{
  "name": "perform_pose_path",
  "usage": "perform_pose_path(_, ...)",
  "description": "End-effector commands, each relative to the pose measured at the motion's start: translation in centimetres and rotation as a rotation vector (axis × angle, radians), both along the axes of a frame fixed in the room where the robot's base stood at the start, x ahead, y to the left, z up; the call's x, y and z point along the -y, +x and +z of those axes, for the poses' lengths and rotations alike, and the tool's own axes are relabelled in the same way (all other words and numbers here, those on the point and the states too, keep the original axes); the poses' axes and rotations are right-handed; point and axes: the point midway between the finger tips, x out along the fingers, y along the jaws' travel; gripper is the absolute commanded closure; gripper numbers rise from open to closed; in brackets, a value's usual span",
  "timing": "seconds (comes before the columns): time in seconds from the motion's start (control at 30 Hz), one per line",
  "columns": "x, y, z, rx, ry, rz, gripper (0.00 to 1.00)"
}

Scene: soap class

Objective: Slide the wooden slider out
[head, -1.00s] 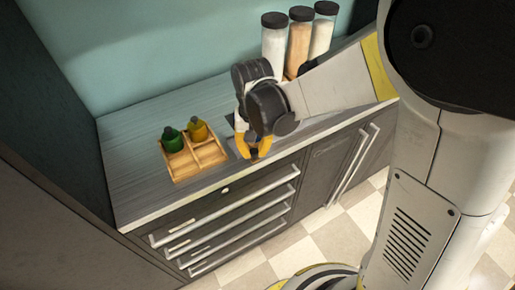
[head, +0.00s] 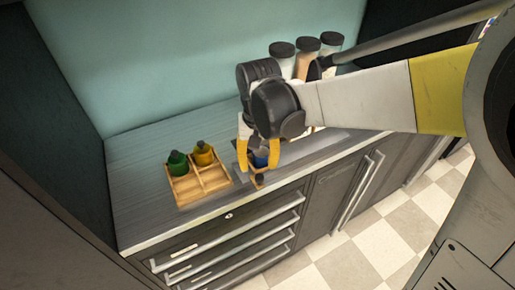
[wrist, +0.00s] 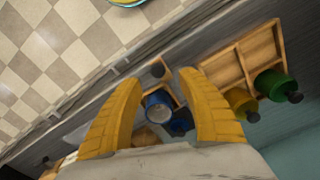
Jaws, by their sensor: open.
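My gripper (head: 258,158) is open above the counter, its two yellow fingers pointing down. In the wrist view the gripper (wrist: 172,82) has its fingers apart. Between and below them is a small wooden piece (wrist: 172,90) with a dark round knob (wrist: 158,70), probably the slider. The knob also shows in the head view (head: 258,180), just below the fingertips. A blue-and-white cup-like thing (wrist: 160,104) and a dark blue bottle (wrist: 181,122) sit beside the wooden piece. The fingers and wrist hide part of this group. I cannot tell whether a finger touches anything.
A wooden compartment tray (head: 212,181) stands left of my gripper, holding a green bottle (head: 178,164) and a yellow bottle (head: 203,154). Several dark-lidded jars (head: 307,54) stand behind my gripper. Drawers with bar handles (head: 235,221) lie below the counter edge. The counter's left part is clear.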

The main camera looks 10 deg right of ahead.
Motion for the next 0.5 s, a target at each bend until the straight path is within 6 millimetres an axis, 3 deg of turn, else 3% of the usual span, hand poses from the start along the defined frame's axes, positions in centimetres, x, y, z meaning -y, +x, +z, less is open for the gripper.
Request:
perform_pose_path(0.2, 0.0, 0.0, 4.1, 0.0, 0.001, 0.001, 0.54)
perform_pose_path(0.5, 0.0, 0.0, 5.6, 0.0, 0.001, 0.001, 0.54)
